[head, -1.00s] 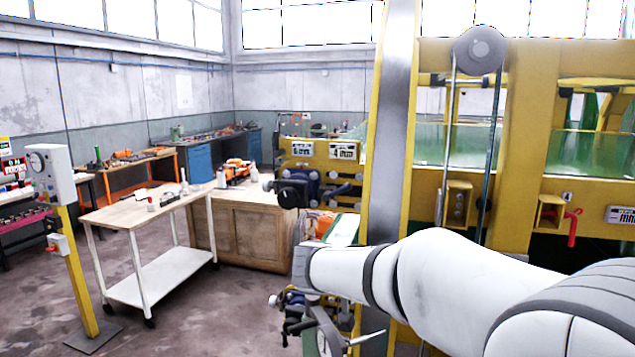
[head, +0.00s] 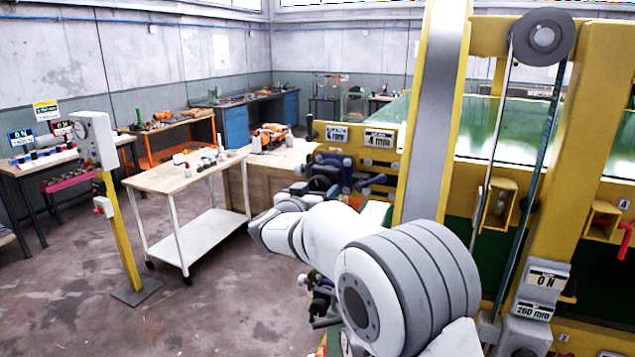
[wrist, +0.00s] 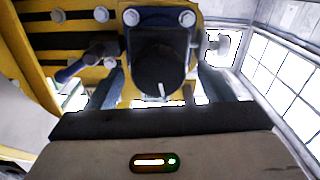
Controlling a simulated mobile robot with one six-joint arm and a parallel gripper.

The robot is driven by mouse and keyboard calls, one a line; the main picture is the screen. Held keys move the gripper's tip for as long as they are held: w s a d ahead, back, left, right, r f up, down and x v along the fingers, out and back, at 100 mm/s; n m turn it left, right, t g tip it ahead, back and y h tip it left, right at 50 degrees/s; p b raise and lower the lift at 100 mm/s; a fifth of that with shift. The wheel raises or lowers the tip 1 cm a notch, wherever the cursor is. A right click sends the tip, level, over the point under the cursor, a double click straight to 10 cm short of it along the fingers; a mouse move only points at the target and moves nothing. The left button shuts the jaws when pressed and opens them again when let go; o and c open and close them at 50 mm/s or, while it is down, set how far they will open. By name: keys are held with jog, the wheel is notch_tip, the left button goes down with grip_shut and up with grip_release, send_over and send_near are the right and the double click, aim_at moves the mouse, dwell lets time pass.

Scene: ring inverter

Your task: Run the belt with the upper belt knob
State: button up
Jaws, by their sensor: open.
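In the wrist view a dark round knob (wrist: 158,72) with a small white mark faces me, set on a dark blue bolted housing on the yellow machine. It appears to be a belt knob; whether it is the upper one I cannot tell. My gripper (wrist: 160,90) is open, with one dark finger to each side of the knob. I cannot tell the gap in depth or any touch. In the head view a dark knob (head: 322,178) shows on the yellow machine beyond my white arm, and my gripper is not clearly seen there.
A grey pulley (head: 543,38) with a narrow loop hangs on the yellow frame at the right. A blue lever (wrist: 80,65) sticks out left of the knob. A wooden-topped cart (head: 185,172) and a yellow gauge post (head: 122,235) stand left, with open floor between.

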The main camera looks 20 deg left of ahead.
jog(key=shift+w+d, duration=0.1)
jog(key=shift+w, duration=0.25)
jog(key=shift+c, duration=0.4)
jog(key=c, duration=0.9)
